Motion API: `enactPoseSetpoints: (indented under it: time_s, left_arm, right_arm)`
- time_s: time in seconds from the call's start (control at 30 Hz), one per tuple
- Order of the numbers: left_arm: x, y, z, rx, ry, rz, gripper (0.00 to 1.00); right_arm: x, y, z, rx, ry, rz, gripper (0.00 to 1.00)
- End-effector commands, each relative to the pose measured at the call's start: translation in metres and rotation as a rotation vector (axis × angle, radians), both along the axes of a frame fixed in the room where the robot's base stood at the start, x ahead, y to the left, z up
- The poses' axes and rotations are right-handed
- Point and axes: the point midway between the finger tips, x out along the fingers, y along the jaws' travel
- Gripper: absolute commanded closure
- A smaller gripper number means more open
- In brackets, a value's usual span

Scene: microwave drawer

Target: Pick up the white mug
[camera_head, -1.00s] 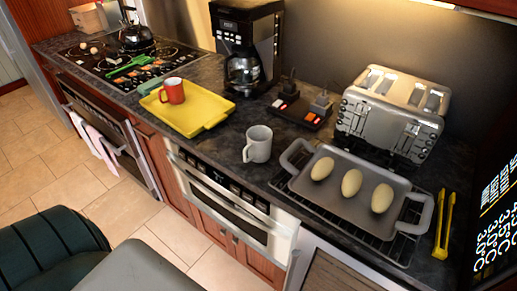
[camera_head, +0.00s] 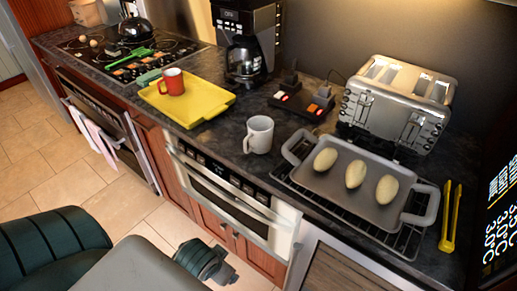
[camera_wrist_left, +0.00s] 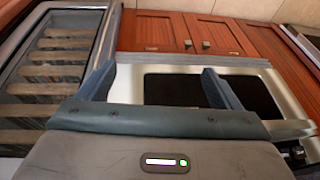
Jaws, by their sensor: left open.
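The white mug (camera_head: 259,134) stands upright on the dark counter, its handle toward the left, between the yellow tray and the grey baking tray. My left arm comes in at the lower left of the head view, low in front of the counter. Its fingers cannot be made out there. In the left wrist view my left gripper (camera_wrist_left: 158,70) is open with nothing between its fingers; it faces the drawer front with the dark window. The mug does not show in that view. My right gripper is not in view.
A red mug (camera_head: 172,82) stands on the yellow tray (camera_head: 207,112). A grey baking tray (camera_head: 390,217) holds three pale oval items at the right. Counter beside the white mug is bare.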

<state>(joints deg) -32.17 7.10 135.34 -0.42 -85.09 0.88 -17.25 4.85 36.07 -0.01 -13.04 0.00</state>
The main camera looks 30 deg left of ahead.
Motion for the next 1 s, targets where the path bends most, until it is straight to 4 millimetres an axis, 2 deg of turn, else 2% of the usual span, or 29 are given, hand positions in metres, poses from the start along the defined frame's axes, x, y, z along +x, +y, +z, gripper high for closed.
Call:
enactPoseSetpoints:
  time_s: [0.1,0.27,0.47,0.6,0.7,0.8,1.0]
  left_arm:
    - [0.009,0.020,0.032,0.056,-0.097,0.062,0.14]
    - [0.040,0.054,0.051,0.128,-0.278,0.173,0.14]
    - [0.088,0.095,0.082,0.177,-0.569,0.257,0.14]
    - [0.131,0.118,0.121,0.157,-0.847,0.246,0.14]
    - [0.162,0.124,0.155,0.085,-1.049,0.170,0.14]
    - [0.183,0.118,0.180,-0.015,-1.173,0.063,0.14]
    - [0.200,0.105,0.200,-0.159,-1.243,-0.095,0.14]
  right_arm:
    - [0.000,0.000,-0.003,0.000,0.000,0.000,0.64]
    - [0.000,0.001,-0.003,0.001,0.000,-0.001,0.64]
    - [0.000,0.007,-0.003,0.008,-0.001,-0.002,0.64]
    - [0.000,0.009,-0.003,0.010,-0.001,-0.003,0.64]
    - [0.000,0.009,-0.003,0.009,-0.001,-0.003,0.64]
    - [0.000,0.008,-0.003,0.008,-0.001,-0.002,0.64]
    - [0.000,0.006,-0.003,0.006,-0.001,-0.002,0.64]
